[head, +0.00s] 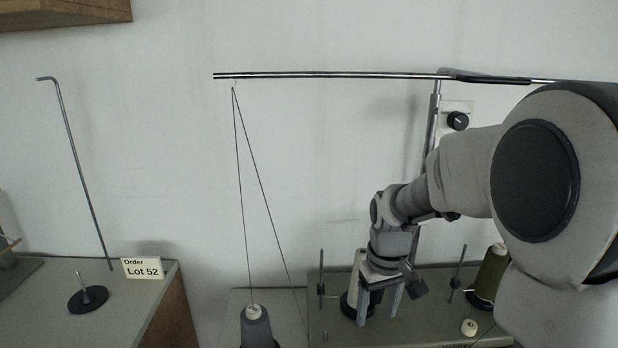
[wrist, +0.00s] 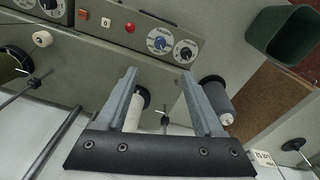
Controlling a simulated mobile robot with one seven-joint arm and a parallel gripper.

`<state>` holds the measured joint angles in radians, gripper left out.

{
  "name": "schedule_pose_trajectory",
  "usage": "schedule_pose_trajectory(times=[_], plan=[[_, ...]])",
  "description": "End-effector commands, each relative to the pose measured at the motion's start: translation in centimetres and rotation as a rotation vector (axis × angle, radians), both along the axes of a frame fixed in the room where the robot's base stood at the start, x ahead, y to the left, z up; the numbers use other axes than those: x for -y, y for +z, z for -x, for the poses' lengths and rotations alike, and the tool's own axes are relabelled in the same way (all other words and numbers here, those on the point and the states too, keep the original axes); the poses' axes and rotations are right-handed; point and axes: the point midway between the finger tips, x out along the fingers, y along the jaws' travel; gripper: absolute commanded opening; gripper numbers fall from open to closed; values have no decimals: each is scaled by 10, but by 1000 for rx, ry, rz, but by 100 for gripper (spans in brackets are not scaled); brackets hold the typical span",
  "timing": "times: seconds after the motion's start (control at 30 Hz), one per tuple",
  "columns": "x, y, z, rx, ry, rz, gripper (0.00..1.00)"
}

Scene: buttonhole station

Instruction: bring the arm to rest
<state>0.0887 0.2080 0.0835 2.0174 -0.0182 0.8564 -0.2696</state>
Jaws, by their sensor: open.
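My gripper (head: 380,306) points down over the machine station in the head view, its two fingers parted. In the wrist view the fingers of my gripper (wrist: 158,74) are wide apart, with nothing clamped between them. A white thread cone (head: 353,288) stands partly behind the gripper in the head view. In the wrist view the white cone (wrist: 134,112) shows between the fingers, close to the left one; I cannot tell how far below them it is.
A dark grey cone (head: 256,328) stands left, with thread rising to the overhead rail (head: 330,75). An olive cone (head: 490,272) stands right. The left table holds a Lot 52 card (head: 142,268) and an empty spindle (head: 88,297). A dark green bin (wrist: 284,48) shows in the wrist view.

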Motion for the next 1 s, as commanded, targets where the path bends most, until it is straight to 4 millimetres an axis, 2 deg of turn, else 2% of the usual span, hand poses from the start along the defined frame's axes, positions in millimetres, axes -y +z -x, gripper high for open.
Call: schedule_pose_trajectory(times=[0.03, 0.2, 0.5, 0.8, 1.0], plan=[[0, 17, 9, 31, -12, 4, 69], [-1, 57, 43, 116, -67, 9, 69], [-3, 104, 109, 263, -161, -9, 69], [-4, 120, 168, 389, -241, -52, 69], [-5, 121, 184, 425, -264, -70, 69]])
